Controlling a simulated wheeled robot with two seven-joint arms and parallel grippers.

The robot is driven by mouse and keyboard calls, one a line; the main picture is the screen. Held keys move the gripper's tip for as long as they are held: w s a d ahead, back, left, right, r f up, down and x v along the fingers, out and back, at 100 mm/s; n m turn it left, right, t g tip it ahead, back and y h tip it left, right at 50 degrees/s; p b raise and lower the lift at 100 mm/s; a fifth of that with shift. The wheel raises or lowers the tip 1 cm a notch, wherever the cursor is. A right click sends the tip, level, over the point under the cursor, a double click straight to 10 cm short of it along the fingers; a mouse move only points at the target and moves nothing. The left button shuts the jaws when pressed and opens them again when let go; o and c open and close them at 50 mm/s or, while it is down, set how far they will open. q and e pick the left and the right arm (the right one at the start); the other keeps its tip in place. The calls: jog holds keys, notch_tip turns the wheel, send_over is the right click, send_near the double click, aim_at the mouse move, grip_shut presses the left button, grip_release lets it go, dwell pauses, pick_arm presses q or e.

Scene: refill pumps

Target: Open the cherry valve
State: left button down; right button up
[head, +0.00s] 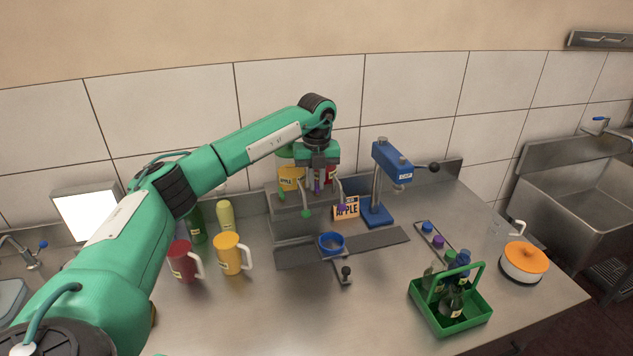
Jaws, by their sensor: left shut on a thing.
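The refill dispenser (290,222) stands at the back middle against the tiled wall. A yellow container labelled apple (291,180) and a red container (331,174) sit on it. The red one, apparently cherry, is mostly hidden behind my left gripper. My left gripper (318,180) points down at the dispenser's front and is shut on a small purple part, apparently the cherry valve handle (317,188). Its exact angle is hard to see. Green (306,214) and purple (342,208) knobs show below. My right gripper is not in view.
A blue capping press (391,165) stands right of the dispenser, beside an orange apple sign (346,207). Red (184,262) and yellow (227,254) pitchers stand left. A green bottle carrier (452,318) is front right.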

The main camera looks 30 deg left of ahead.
aim_at(317, 185)
pick_arm(q)
jog(key=shift+r+n, duration=0.1)
jog(key=shift+n, duration=0.9)
jog(key=c, duration=1.5)
grip_release()
jog(key=shift+o, duration=0.2)
jog(key=shift+w+r+b, duration=0.1)
jog(key=shift+r+b, duration=0.2)
notch_tip(317, 185, up, 13)
jog(key=b, duration=0.2)
jog(key=shift+b, duration=0.4)
